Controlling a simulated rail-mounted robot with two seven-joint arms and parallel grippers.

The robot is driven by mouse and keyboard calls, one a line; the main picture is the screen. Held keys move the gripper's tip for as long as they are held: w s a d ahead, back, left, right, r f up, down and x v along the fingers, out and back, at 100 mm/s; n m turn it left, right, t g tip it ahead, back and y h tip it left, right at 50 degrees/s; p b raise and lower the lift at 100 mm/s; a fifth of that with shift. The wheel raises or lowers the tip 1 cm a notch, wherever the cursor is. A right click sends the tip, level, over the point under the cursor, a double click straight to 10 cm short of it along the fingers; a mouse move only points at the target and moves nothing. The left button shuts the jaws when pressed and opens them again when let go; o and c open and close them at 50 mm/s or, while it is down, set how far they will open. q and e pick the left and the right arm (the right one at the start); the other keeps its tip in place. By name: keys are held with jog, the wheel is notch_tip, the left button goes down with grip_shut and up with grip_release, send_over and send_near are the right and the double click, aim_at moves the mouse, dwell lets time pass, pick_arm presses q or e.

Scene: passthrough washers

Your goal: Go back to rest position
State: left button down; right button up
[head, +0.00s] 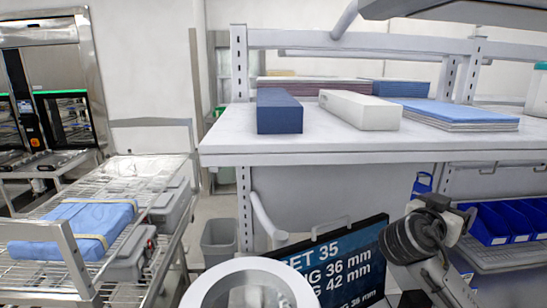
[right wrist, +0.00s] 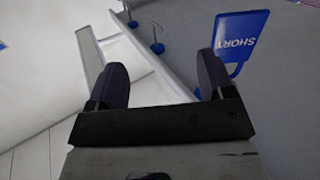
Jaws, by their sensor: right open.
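My right gripper (head: 418,235) is at the lower right of the head view, below the white worktop's front edge and in front of a dark sign. In the right wrist view, its two dark fingers (right wrist: 162,65) stand wide apart with nothing held between them. Their exact distance from the things behind is hard to tell. My left gripper is in neither view.
The white worktop (head: 300,148) holds a dark blue block (head: 279,112), a white block (head: 360,110) and blue sheets (head: 455,113). The dark sign (head: 345,265) stands below. A wire rack (head: 165,205) is left. A blue SHORT tag (right wrist: 238,38) is near my right fingers.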

jog(key=s+a+r+n+t+y, duration=0.4)
jog(key=a+r+n+t+y, duration=0.15)
jog(key=a+n, duration=0.5)
jog(key=s+a+f+n+t+y, duration=0.1)
jog(key=s+a+f+n+y, duration=0.25)
jog(key=f+y, duration=0.2)
jog(key=s+f+g+y, duration=0.15)
jog(key=s+f, duration=0.35)
jog(key=f, duration=0.5)
jog(key=s+f+g+y, duration=0.15)
jog(key=s+f, duration=0.35)
jog(key=f, duration=0.5)
jog(key=s+f+g+y, duration=0.1)
jog(key=s+f+g, duration=0.2)
jog(key=s+f, duration=0.5)
jog(key=s+a+f+m+g, duration=0.1)
jog(key=s+f+g, duration=0.6)
jog(key=s+f, duration=1.25)
pick_arm(q)
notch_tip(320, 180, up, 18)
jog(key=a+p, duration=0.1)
jog(key=p, duration=1.6)
jog(key=shift+p, duration=0.4)
pick_arm(e)
notch_tip(320, 180, up, 18)
jog(key=w, duration=0.1)
jog(key=shift+w+f, duration=0.15)
jog(key=shift+w, duration=0.2)
